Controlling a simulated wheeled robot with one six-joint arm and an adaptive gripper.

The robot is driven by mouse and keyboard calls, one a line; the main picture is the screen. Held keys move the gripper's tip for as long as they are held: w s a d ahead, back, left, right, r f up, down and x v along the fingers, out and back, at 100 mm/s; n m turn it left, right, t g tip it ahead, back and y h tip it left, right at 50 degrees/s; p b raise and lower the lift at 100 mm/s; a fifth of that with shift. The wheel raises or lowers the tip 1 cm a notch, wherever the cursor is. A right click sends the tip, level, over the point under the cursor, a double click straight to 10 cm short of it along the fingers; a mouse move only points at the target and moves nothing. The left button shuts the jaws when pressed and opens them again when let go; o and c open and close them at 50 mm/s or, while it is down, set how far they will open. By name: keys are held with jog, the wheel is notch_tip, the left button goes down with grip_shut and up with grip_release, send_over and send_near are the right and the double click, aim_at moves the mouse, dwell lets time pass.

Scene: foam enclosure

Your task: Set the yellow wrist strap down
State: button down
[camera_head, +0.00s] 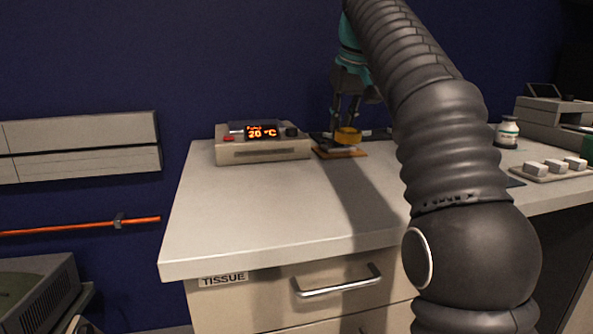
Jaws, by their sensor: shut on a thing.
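The yellow wrist strap (347,136) is a small rolled yellow band at the back of the bench. My gripper (346,124) points down from above and is shut on the strap. The strap is close over a flat orange-brown board (350,153), with something pale between them. I cannot tell whether the strap touches what is below it. My arm covers part of the bench to the right.
A heater unit (262,145) reading 20 °C stands just left of the gripper. The pale bench top (270,210) is clear in front. At right are a white bottle (507,132) and a tray (550,174) of white blocks. A drawer (337,285) marked TISSUE is below.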

jog(key=b, duration=0.1)
send_over(294, 178)
jog(key=s, duration=0.1)
jog(key=f, duration=0.5)
jog(key=shift+s+d+f, duration=0.2)
jog(key=shift+f, duration=0.15)
notch_tip(294, 178, down, 4)
jog(key=shift+f+b, duration=0.1)
jog(key=shift+b, duration=0.8)
jog(key=c, duration=1.1)
grip_release()
jog(key=shift+c, duration=0.2)
